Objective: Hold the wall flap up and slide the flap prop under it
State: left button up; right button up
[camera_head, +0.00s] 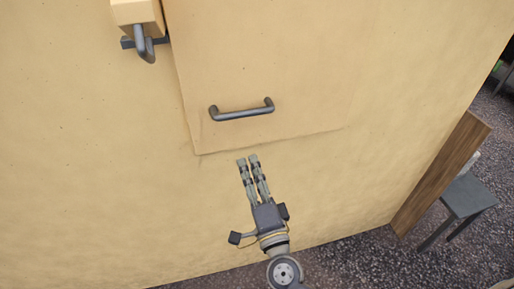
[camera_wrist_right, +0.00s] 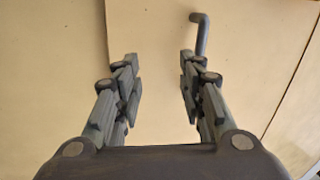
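The wall flap (camera_head: 275,60) is a flat cream panel hanging down against the cream wall, its lower edge in view and its top out of the picture. A dark grey bar handle (camera_head: 242,112) is fixed near its lower edge; part of a dark bar also shows in the wrist view (camera_wrist_right: 202,32). A cream block with a grey handle (camera_head: 137,12), seemingly the flap prop, sits at the upper left by a dark bracket. My right gripper (camera_head: 247,160) is below the flap handle, fingers pointing up. In the wrist view its fingers (camera_wrist_right: 159,68) are apart with nothing between them. My left gripper is not in view.
Dark gravel ground (camera_head: 400,265) shows at the lower right.

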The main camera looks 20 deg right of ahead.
jog(key=m+h, duration=0.1)
jog(key=m, duration=0.1)
send_near(246, 116)
jog(key=shift+t, duration=0.4)
jog(key=p+x, duration=0.1)
jog(key=x, duration=0.1)
jog(key=p+x, duration=0.1)
jog(key=x, duration=0.1)
jog(key=p+x, duration=0.1)
jog(key=x, duration=0.1)
jog(key=shift+w+f, duration=0.25)
jog(key=shift+w, duration=0.2)
jog(key=shift+p+x, duration=0.4)
jog(key=shift+x, duration=0.55)
jog(key=shift+f, duration=0.15)
jog(key=shift+c, duration=0.6)
